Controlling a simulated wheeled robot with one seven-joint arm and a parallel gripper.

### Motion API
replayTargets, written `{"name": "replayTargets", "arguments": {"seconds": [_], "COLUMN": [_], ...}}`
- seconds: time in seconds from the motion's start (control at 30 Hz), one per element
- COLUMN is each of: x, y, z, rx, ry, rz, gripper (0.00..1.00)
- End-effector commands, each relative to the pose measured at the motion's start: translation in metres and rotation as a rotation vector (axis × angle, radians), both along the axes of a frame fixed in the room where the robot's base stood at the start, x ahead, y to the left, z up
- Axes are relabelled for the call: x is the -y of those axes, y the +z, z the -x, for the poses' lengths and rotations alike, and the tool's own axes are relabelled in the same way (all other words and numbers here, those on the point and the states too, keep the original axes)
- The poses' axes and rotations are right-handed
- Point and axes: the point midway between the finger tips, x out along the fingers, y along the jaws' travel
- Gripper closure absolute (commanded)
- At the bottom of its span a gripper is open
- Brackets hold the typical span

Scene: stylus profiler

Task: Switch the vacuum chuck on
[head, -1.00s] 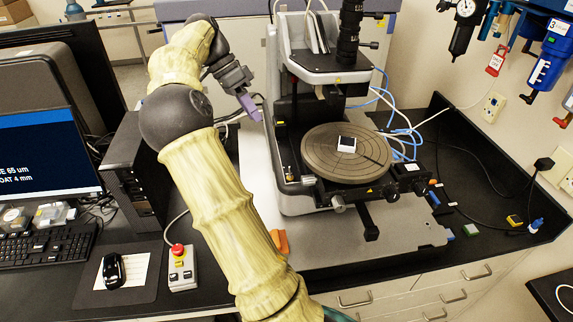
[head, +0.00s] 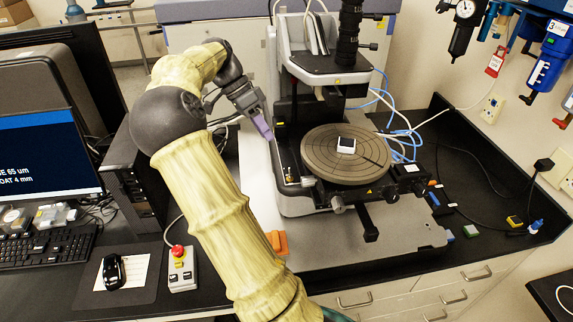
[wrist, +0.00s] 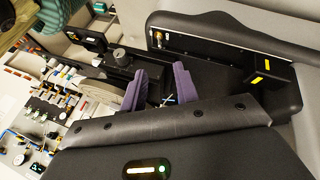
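The round grey-brown chuck (head: 322,168) sits on the profiler stage with a small white-edged dark sample (head: 346,145) on it. A small brass-coloured toggle (head: 290,172) stands on the black base left of the chuck. In the wrist view, a brass toggle (wrist: 157,36) shows on a black panel; its on or off position is too small to tell. My gripper (head: 266,128) is left of the instrument, above and behind the toggle in the head view. Its purple fingers (wrist: 160,86) are apart with nothing held between them. The chuck edge (wrist: 98,88) shows beyond them.
The profiler's optical column (head: 347,45) rises behind the chuck. An orange block (head: 277,243) lies near the front edge. Blue tubes (head: 400,140) run at the right.

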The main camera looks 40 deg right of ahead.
Motion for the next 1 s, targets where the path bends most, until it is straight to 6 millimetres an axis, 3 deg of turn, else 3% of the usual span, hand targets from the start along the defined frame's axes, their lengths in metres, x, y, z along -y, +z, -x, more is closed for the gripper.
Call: {"name": "replayTargets", "arguments": {"seconds": [0.7,1.0], "x": [0.026,0.028], "y": [-0.092,-0.101], "z": [0.053,0.056], "rx": [-0.002,0.0], "ry": [-0.002,0.001], "rz": [-0.001,0.0], "gripper": [0.7,0.7]}}
